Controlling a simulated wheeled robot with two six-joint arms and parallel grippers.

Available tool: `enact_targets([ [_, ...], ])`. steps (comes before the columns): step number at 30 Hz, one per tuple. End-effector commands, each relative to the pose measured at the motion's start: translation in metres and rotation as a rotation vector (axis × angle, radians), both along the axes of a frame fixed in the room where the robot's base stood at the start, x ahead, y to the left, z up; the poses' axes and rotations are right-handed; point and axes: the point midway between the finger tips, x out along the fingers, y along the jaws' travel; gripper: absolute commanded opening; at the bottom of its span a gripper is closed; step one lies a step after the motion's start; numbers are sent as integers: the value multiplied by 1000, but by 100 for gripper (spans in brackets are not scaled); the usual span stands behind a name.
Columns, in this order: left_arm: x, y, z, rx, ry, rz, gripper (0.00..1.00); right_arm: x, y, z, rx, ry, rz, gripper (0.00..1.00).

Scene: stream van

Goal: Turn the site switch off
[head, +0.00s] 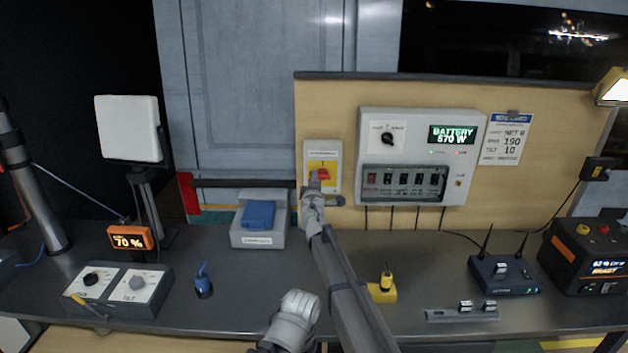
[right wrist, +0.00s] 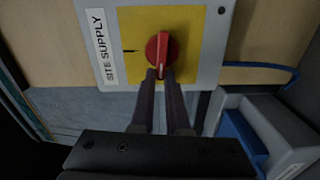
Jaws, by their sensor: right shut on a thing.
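The site switch is a red rotary knob (head: 322,175) on a yellow plate in a pale box on the tan wall panel, left of the grey battery box. In the right wrist view the red knob (right wrist: 158,50) sits crosswise to the dark mark on the plate, beside the label "SITE SUPPLY" (right wrist: 101,48). My right gripper (right wrist: 167,76) is shut on the knob's near end. In the head view my right gripper (head: 314,186) partly covers the box's lower left.
The grey battery box (head: 375,115) has its own black knob, a row of switches and a display reading 570 W. A grey case with a blue top (head: 259,214) stands left of my right arm. A yellow tool (head: 386,285) stands right of it on the dark bench.

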Motion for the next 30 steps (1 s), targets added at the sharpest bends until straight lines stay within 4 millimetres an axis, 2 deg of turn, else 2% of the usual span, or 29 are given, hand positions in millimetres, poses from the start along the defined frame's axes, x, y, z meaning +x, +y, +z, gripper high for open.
enact_targets([
  [1,0,0,-1,0,0,0,50,1,-6,-1,-21,0,-12,0],
  [9,0,0,-3,0,0,0,50,1,-6,-3,-104,0,-12,0],
  [25,0,0,-3,0,0,0,50,3,-7,-3,-127,0,-13,0],
  [26,0,0,-3,0,0,0,50,3,-7,-3,-127,0,-13,15],
  [30,0,0,-3,0,0,0,50,3,-7,-3,-126,0,-14,31],
])
